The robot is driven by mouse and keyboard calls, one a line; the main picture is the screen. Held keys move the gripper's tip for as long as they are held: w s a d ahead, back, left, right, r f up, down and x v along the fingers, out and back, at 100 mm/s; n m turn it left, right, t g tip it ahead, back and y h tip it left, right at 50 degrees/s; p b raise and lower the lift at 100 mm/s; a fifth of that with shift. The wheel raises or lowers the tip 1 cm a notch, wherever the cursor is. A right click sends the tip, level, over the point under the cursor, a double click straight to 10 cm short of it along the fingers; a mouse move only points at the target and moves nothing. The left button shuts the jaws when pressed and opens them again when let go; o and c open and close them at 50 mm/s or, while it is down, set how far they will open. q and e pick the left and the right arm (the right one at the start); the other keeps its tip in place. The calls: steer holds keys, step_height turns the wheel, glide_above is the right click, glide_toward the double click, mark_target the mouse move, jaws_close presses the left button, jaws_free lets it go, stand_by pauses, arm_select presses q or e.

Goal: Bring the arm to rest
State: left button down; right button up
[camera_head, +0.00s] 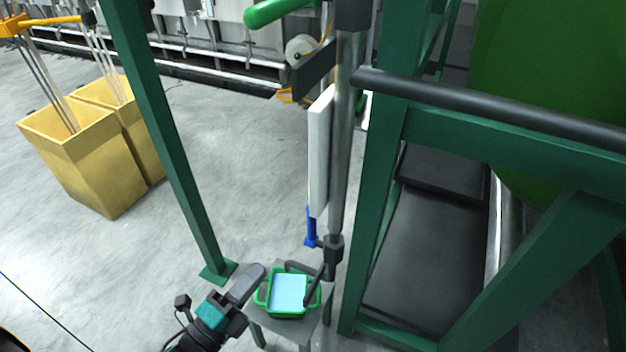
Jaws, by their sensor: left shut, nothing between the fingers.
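My left gripper (248,284) comes in from the bottom, with dark grey fingers and a teal band on its wrist. It is shut and empty, and it shows just left of a green tray (259,302) with light blue contents. I cannot tell whether the fingers touch the tray's rim. The tray sits on a small grey-green stand (278,329). My right gripper is not in view.
A green machine frame (375,200) with a vertical metal pole (340,150) and white panel (320,150) rises at the right. Yellow bins (85,160) stand at the left. Grey floor (235,150) lies open between.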

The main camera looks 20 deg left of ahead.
arm_select(q)
steer(key=s+d+f+n+g+y, duration=0.1)
steer(key=n+g, duration=0.3)
steer(key=n, duration=0.5)
steer(key=s+d+f+n+g+y, duration=0.1)
steer(key=d+f+n+g, duration=0.3)
steer(key=n, duration=0.6)
steer(key=shift+s+d+f+g+y, duration=0.15)
steer(key=shift+s+d+g+y, duration=0.2)
steer(key=shift+y, duration=0.45)
